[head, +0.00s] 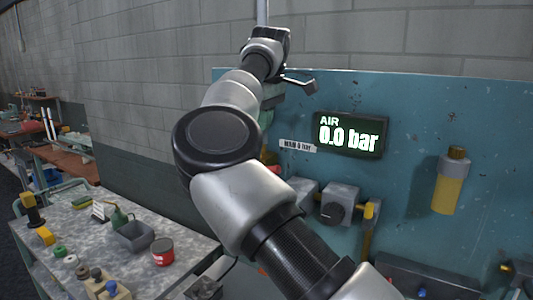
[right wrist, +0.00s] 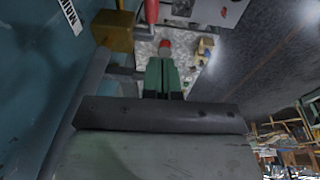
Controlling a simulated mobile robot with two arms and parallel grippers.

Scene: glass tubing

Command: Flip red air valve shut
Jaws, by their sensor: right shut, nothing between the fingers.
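In the right wrist view, a red handle (right wrist: 151,10) shows at the top edge beside a brass block (right wrist: 115,32) on a grey pipe. It is cut off by the frame, so its full angle is not clear. In the head view only a bit of red (head: 273,168) shows behind my right arm. My right gripper (right wrist: 162,64) points down along the panel, its green fingers shut together and empty. Its fingertips appear apart from the handle. In the head view the gripper (head: 267,117) is partly hidden by my arm. My left gripper is not in view.
A bench (head: 75,235) at left holds a red can (head: 162,252) and a grey tray.

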